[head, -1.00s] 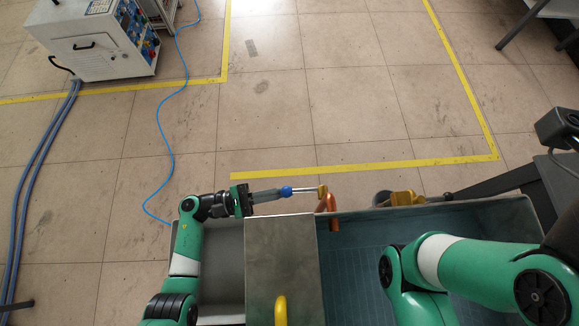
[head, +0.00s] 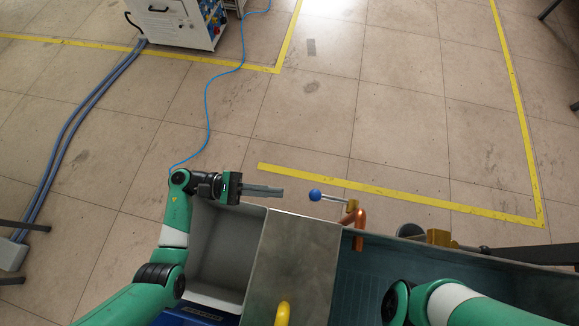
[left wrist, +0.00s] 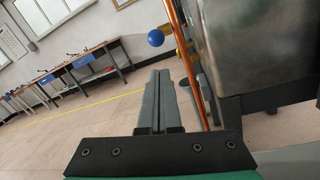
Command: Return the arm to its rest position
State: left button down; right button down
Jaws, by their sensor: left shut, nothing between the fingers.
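My left gripper (head: 281,192) is shut and empty, held level above the far edge of the sink. It also shows in the left wrist view (left wrist: 159,76), with its fingers together. A lever with a blue ball knob (head: 315,195) lies to the right of the fingertips, with a clear gap between them. The blue ball also shows in the left wrist view (left wrist: 155,38), beyond the fingertips. The lever joins a copper pipe (head: 360,228). My right arm comes in at the lower right of the head view; its gripper is not in view.
A metal cover (head: 292,262) with a yellow handle (head: 282,313) lies over the middle of the sink, beside a grey open basin (head: 222,250). A white machine (head: 178,22) stands on the floor at the back. The floor beyond the sink is mostly clear.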

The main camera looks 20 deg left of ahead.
pick_arm(q)
jog(key=shift+s+a+f, duration=0.15)
jog(key=shift+a, duration=0.35)
